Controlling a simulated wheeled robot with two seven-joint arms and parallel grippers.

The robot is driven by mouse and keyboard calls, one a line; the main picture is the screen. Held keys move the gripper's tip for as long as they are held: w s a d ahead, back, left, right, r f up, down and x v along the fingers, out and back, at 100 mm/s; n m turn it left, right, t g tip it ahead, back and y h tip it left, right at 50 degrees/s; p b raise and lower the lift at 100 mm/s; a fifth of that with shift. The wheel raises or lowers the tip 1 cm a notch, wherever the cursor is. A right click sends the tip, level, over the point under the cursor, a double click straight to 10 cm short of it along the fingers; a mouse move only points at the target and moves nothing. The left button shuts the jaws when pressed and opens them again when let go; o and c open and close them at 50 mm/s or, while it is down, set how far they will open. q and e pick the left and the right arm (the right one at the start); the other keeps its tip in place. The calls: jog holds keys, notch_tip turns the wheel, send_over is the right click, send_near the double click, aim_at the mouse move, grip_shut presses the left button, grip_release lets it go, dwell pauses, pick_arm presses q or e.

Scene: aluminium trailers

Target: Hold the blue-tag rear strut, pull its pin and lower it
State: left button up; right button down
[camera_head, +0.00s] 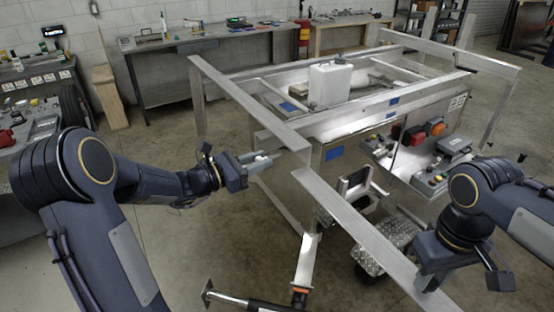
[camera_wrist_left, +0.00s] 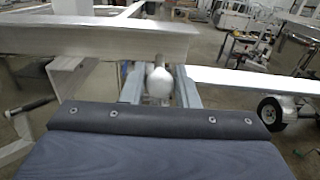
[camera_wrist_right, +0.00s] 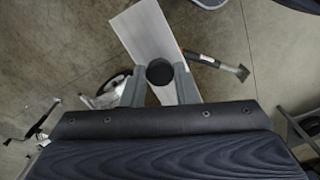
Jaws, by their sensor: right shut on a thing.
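My left gripper (camera_head: 258,162) is open around a white ball-shaped knob (camera_wrist_left: 160,83), with a finger on each side and small gaps. The knob also shows in the head view (camera_head: 262,157), close to the end of a silver beam (camera_wrist_left: 120,38). My right gripper (camera_wrist_right: 160,82) is shut on a dark round knob (camera_wrist_right: 160,71), in front of a long flat silver bar (camera_wrist_right: 143,32). That bar also crosses the head view (camera_head: 350,225). I cannot tell which part is the blue-tag strut.
The aluminium trailer (camera_head: 330,128) carries a white canister (camera_head: 330,86). Red and orange lamps (camera_head: 435,127) are on its right side. A leg with an orange collar (camera_head: 300,292) stands low in front, near a wheel (camera_head: 370,262). Workbenches (camera_head: 170,85) line the wall.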

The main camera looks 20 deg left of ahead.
pick_arm(q)
jog(key=o, duration=0.3)
jog(key=shift+s+a, duration=0.15)
jog(key=v, duration=1.2)
